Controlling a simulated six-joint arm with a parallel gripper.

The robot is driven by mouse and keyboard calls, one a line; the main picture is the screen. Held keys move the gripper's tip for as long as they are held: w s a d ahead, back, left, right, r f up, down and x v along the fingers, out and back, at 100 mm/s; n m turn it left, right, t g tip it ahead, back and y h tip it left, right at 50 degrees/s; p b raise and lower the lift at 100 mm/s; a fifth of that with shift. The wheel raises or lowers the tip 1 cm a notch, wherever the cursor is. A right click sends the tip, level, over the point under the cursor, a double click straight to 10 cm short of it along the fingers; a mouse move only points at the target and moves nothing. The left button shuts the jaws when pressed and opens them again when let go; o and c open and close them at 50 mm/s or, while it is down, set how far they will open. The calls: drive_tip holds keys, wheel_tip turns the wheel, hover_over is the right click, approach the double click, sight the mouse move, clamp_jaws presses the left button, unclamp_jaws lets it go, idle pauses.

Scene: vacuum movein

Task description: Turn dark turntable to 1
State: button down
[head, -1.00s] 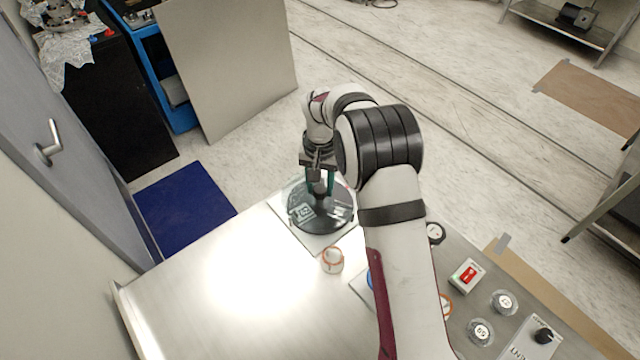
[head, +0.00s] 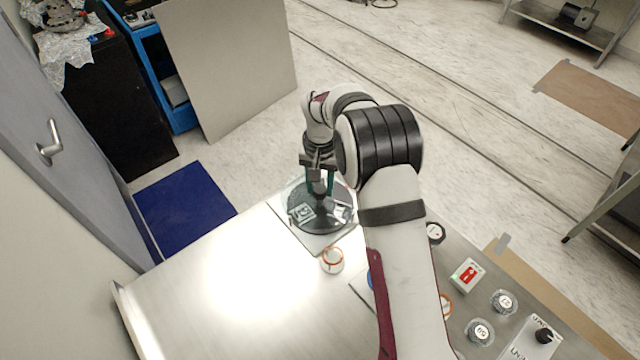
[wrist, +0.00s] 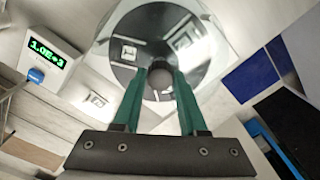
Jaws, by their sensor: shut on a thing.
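The dark turntable (head: 318,224) is a round black disc on a pale square plate at the far end of the metal table, with light labels on its top. It fills the upper middle of the wrist view (wrist: 150,22). My gripper (head: 320,190) is over it, pointing down. In the wrist view its green fingers (wrist: 160,80) are shut on the round dark knob (wrist: 160,72) at the turntable's centre. The numbers on the labels are too small to read surely.
A small white jar with an orange rim (head: 332,260) stands close in front of the turntable. A red switch box (head: 467,274) and several labelled round pieces lie at the right. A box with a green display (wrist: 48,52) shows in the wrist view. The table's left part is clear.

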sight(320, 188)
drive_tip(key=shift+n, duration=3.1)
drive_tip(key=shift+a+n, duration=0.1)
drive_tip(key=shift+n, duration=3.2)
drive_tip(key=shift+c, duration=2.2)
unclamp_jaws()
wheel_tip(320, 188, up, 16)
